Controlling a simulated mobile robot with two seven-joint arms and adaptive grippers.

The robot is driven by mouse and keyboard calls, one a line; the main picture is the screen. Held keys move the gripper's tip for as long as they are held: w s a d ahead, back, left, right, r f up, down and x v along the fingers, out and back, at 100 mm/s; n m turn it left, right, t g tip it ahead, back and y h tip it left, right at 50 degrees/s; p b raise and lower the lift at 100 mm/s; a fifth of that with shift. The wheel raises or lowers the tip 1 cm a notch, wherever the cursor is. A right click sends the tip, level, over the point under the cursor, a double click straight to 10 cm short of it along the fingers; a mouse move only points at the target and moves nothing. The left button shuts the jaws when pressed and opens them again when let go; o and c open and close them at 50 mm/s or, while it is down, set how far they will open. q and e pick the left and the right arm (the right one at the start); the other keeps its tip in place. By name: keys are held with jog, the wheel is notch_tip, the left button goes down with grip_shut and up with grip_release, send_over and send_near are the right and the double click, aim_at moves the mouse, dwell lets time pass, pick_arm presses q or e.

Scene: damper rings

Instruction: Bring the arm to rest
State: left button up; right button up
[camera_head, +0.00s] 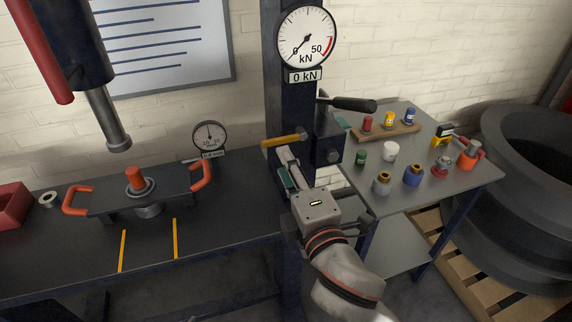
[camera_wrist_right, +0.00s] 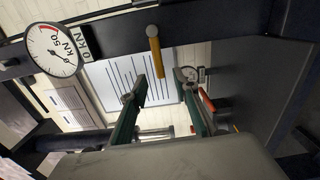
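My right arm comes in from the bottom of the head view. Its gripper (camera_head: 287,164) is at the dark press column, just below a yellow-orange lever (camera_head: 284,141). In the right wrist view the two green-sided fingers (camera_wrist_right: 160,82) stand apart with nothing held. The lever (camera_wrist_right: 154,45) shows ahead, its lower end near the gap between the fingertips; both fingers look clear of it. The force gauge (camera_head: 307,38) reads about zero, with a "0 kN" plate below. My left gripper is not in view.
A plate with orange handles (camera_head: 135,193) sits on the dark bench below a grey ram (camera_head: 107,120). A dial gauge (camera_head: 209,137) stands behind. A side table (camera_head: 407,203) holds several small parts and a wooden rack (camera_head: 387,132). Large black rings (camera_head: 520,220) lie on a pallet at right.

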jog(key=d+f+m+g+h, duration=0.1)
jog(key=d+f+m+g, duration=0.3)
jog(key=f, duration=1.2)
jog(key=s+d+f+m+g+h, duration=0.1)
jog(key=s+d+f+m, duration=0.6)
jog(key=f, duration=0.6)
jog(key=s+d+f+m+g+h, duration=0.1)
jog(key=s+d+f+m, duration=0.6)
jog(key=s+d+f, duration=0.3)
notch_tip(320, 180, down, 3)
jog(key=shift+d+f+g+h, duration=0.15)
jog(key=shift+d+g+h, duration=0.15)
jog(key=shift+d+g, duration=0.1)
jog(key=shift+w, duration=0.1)
